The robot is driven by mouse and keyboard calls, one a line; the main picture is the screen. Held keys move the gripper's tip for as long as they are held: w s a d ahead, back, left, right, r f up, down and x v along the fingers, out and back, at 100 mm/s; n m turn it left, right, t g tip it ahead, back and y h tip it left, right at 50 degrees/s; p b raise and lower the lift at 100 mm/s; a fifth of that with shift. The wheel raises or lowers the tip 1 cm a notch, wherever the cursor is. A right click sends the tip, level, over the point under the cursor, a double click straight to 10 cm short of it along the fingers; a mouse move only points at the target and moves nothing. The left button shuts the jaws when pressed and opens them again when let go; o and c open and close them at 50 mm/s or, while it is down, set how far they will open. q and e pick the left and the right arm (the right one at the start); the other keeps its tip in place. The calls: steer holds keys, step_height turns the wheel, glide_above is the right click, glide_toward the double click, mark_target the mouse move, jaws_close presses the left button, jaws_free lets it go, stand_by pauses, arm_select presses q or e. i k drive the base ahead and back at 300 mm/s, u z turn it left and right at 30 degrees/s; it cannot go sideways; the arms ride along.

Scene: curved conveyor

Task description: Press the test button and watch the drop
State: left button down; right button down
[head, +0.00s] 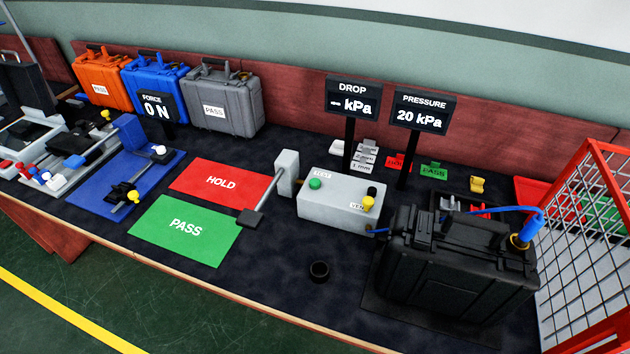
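A light grey test box (340,203) stands on the dark bench in the head view. It has a green button (316,184) on its left top, a black knob (372,191) and a yellow knob (368,204) on its right. The drop display (353,98) reads a dash and kPa. The pressure display (420,112) reads 20 kPa. A black case (455,270) stands right of the box. A blue hose joins at a blue fitting (530,225) on its right top. Neither of my grippers is in view.
A green PASS mat (185,228) and red HOLD mat (221,181) lie left of the box. A red wire cage (590,250) closes the right side. Orange (101,80), blue (155,87) and grey cases (222,99) stand behind.

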mark_target(314, 182)
steer(key=k, duration=1)
steer(key=u, duration=1.25)
steer(key=i, duration=1.95)
steer(key=z, duration=1.95)
